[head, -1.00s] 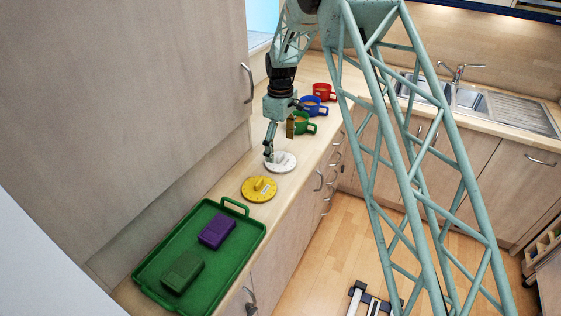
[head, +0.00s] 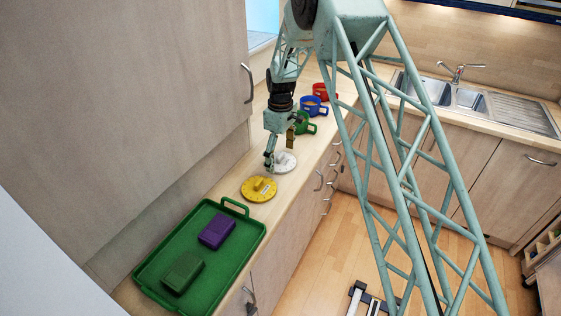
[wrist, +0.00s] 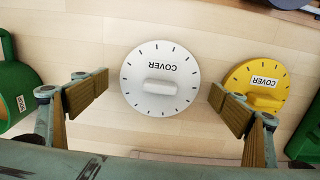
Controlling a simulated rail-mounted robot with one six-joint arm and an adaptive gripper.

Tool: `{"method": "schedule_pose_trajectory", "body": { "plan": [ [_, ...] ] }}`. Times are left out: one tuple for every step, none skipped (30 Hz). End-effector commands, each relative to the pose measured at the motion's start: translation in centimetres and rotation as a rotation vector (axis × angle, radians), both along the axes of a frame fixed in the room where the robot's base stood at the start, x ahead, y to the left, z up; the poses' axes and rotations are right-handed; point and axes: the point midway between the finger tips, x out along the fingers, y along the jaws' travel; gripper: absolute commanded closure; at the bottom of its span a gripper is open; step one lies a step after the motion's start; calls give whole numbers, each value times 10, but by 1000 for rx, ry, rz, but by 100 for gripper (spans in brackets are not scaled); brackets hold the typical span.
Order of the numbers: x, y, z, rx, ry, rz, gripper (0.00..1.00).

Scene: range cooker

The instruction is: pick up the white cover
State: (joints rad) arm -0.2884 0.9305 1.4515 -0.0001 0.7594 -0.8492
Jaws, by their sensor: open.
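The white cover (wrist: 160,58) is a round disc with tick marks, the word COVER and a raised grip bar. It lies flat on the wooden counter, and in the head view it shows partly behind my gripper (head: 280,158). In the wrist view my gripper (wrist: 158,100) is open, with one finger pad on each side of the white cover and nothing between them. The grip bar lies between the pads' lines, toward the lower part of the disc. Whether the fingers are at the cover's height cannot be told.
A yellow cover (head: 259,189) lies close beside the white one, near my right finger in the wrist view. A green tray (head: 215,275) holds a purple box (head: 217,231) and a green box (head: 183,272). Green (head: 308,128), blue (head: 312,105) and red (head: 321,91) mugs stand behind.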

Motion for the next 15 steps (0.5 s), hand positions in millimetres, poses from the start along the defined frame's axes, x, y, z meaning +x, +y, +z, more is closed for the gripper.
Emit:
{"method": "schedule_pose_trajectory", "body": {
  "plan": [
    [0,0,0,0,0,0,10],
    [0,0,0,0,0,0,10],
    [0,0,0,0,0,0,10],
    [0,0,0,0,0,0,10],
    [0,0,0,0,0,0,10],
    [0,0,0,0,0,0,10],
    [0,0,0,0,0,0,10],
    [0,0,0,0,0,0,10],
    [0,0,0,0,0,0,10],
    [0,0,0,0,0,0,10],
    [0,0,0,0,0,0,10],
    [0,0,0,0,0,0,10],
    [0,0,0,0,0,0,10],
    [0,0,0,0,0,0,10],
    [0,0,0,0,0,0,11]
  ]
}}
